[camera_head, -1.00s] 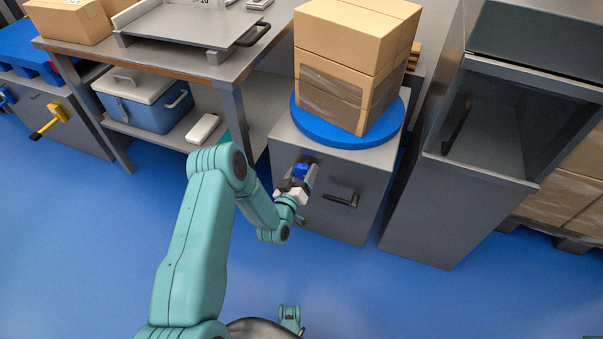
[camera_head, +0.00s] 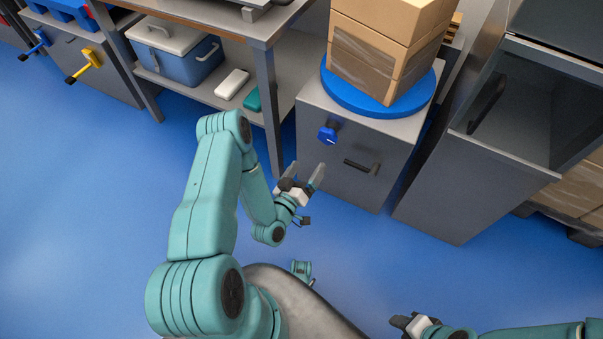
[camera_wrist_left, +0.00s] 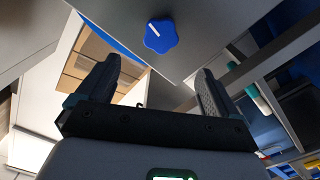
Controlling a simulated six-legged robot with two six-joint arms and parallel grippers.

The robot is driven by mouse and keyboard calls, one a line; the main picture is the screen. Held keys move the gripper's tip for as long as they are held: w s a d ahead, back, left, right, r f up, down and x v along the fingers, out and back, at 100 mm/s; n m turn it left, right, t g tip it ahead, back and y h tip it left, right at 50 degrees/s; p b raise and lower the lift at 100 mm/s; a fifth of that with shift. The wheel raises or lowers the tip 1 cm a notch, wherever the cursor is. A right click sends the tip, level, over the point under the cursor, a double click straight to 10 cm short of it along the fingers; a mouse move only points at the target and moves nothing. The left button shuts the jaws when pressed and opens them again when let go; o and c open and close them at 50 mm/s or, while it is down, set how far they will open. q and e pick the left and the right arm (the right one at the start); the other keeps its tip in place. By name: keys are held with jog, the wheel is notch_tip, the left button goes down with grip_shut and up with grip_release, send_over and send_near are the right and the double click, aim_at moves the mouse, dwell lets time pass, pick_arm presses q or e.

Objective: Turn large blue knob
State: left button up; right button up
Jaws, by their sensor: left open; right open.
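The large blue knob (camera_head: 327,136) sits on the front of a grey cabinet (camera_head: 338,175), left of and above its black handle (camera_head: 362,166). It also shows in the left wrist view (camera_wrist_left: 160,36), lobed, with a white pointer line toward the upper left. My left gripper (camera_head: 305,176) is open and empty, apart from the knob, below and left of it. In the left wrist view its two fingers (camera_wrist_left: 158,72) stand apart with the knob beyond the gap. My right gripper (camera_head: 402,320) is open at the bottom edge, far from the knob.
A blue turntable (camera_head: 345,97) with stacked cardboard boxes (camera_head: 385,45) tops the cabinet. A workbench with a lower shelf (camera_head: 205,97) holding a blue cooler (camera_head: 185,62) stands left. An open grey cabinet (camera_head: 440,190) stands right. Blue floor in front is clear.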

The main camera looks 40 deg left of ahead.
pick_arm(q)
jog(key=v, duration=0.3)
jog(key=shift+w, duration=0.1)
dwell(0.9)
